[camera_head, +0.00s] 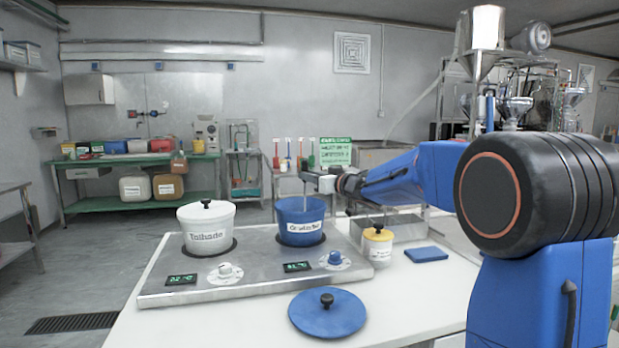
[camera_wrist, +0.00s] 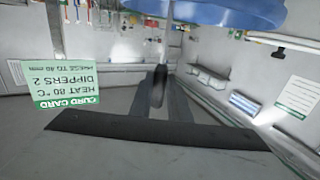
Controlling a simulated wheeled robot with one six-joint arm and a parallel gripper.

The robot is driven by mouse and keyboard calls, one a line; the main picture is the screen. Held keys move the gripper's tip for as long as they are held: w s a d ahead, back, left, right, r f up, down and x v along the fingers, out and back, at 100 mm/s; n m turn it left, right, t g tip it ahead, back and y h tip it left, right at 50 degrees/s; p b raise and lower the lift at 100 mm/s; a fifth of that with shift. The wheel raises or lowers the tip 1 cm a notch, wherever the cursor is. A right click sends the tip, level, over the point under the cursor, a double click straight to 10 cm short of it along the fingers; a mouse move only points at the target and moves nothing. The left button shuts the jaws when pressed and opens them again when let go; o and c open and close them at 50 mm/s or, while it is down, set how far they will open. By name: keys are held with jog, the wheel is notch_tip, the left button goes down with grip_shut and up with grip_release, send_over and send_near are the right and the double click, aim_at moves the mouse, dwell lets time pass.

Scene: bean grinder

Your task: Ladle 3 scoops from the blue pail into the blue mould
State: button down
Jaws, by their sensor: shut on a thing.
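The blue pail (camera_head: 301,232) stands on the right plate of a metal hot plate, its white label facing front and its lid off. My gripper (camera_head: 314,181) is just above the pail's right rim. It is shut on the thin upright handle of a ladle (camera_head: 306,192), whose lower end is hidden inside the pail. In the wrist view, which is upside down, my gripper (camera_wrist: 161,85) holds the dark handle, and a blue rounded surface, seemingly the pail (camera_wrist: 225,12), shows at the top. I cannot make out the blue mould in either view.
A white lidded pot (camera_head: 206,228) stands left on the hot plate (camera_head: 235,276). A blue lid (camera_head: 327,314) lies in front. A yellow-lidded jar (camera_head: 378,246) and flat blue pad (camera_head: 426,254) are right. A green-white card (camera_wrist: 45,84) reads "DIPPERS 2".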

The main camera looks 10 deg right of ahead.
jog(key=shift+r, duration=0.15)
notch_tip(320, 180, up, 16)
dwell(2.1)
dwell(0.5)
